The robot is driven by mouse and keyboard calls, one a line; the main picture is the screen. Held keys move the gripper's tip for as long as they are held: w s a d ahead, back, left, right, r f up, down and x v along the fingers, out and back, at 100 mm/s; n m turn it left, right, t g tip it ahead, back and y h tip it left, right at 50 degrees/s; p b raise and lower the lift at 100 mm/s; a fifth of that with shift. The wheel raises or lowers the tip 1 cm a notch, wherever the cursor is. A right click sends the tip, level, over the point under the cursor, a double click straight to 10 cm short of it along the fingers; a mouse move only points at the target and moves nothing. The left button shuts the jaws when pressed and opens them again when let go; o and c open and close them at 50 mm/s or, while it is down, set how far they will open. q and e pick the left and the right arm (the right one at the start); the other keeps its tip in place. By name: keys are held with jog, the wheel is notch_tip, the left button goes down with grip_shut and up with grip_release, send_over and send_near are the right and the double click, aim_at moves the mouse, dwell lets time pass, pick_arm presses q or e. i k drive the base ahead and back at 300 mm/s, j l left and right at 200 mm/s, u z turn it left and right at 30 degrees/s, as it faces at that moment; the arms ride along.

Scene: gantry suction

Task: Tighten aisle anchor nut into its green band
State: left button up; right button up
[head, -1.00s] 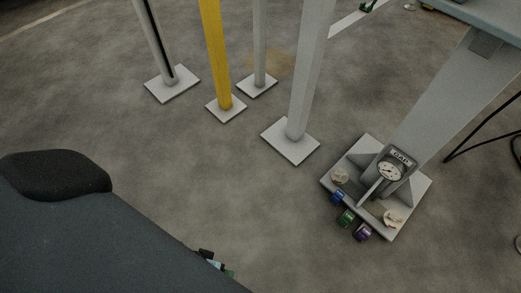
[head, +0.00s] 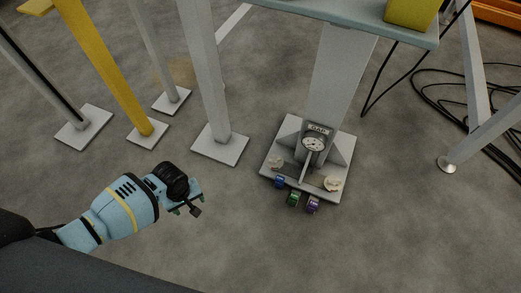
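A grey column's base plate (head: 340,150) stands on the floor right of centre. Two pale round pieces, one at left (head: 277,163) and one at right (head: 332,183), sit on it; they look like anchor nuts or washers, and I cannot tell which is the aisle one. A round gauge (head: 313,144) stands between them with a grey bar below it. Any green band on its dial is too small to make out. My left gripper (head: 186,209) is left of the plate, above the floor, with its fingers apart and nothing seen between them. My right gripper is not in view.
Blue (head: 279,182), green (head: 293,198) and purple (head: 313,204) small blocks line the plate's front edge. Grey posts and a yellow post (head: 105,75) stand at left. Black cables (head: 440,100) lie at right. The floor in front is clear.

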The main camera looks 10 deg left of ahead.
aim_at(275, 161)
jog(key=i+z, duration=0.4)
jog(key=i+j+z, duration=0.1)
jog(key=i+z, duration=0.15)
jog(key=z, duration=0.15)
